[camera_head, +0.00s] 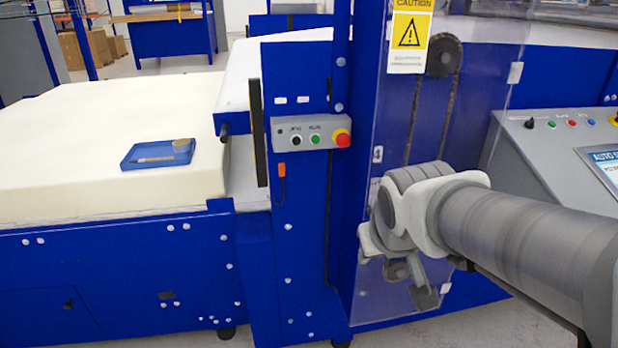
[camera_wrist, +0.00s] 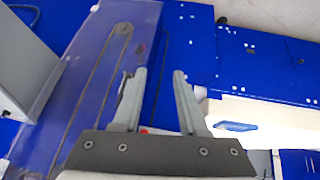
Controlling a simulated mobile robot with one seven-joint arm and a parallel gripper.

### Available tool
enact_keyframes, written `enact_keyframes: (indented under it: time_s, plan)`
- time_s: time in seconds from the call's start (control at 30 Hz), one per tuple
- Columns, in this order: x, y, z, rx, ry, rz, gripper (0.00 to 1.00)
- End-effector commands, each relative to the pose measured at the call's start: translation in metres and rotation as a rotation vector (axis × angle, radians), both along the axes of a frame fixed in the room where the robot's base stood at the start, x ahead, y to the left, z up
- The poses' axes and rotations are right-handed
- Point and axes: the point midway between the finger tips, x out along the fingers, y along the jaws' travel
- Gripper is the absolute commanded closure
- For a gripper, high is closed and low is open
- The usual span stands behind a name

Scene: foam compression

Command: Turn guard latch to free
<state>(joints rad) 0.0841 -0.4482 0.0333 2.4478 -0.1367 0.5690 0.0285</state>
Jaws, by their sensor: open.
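The clear guard panel (camera_head: 470,130) covers a blue machine face with a chain loop behind it. A small pale fitting (camera_head: 377,154) on the panel's left edge looks like the guard latch; its turn position is too small to tell. My gripper (camera_wrist: 158,76) is open, with nothing between its fingers in the wrist view. In the head view my wrist stands in front of the lower part of the guard, below and right of this fitting, and hides part of the panel. The guard panel also shows at the left of the wrist view (camera_wrist: 85,60).
A control box (camera_head: 312,134) with a red stop button is on the blue post left of the guard. A foam block (camera_head: 90,110) carries a blue tray (camera_head: 135,164). A grey console (camera_head: 550,150) stands at the right.

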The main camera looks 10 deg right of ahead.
Motion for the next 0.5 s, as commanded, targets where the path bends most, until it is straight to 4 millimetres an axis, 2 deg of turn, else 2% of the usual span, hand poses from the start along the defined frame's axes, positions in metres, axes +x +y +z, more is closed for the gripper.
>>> enact_keyframes:
  time_s: [0.03, 0.2, 0.33, 0.5]
  plan:
    - [0.014, -0.009, -0.018, -0.021, -0.002, 0.0, 0.58]
    - [0.057, -0.043, -0.063, -0.101, -0.046, 0.04, 0.58]
    - [0.081, -0.071, -0.105, -0.149, -0.083, 0.094, 0.58]
    - [0.097, -0.1, -0.162, -0.168, -0.146, 0.178, 0.58]
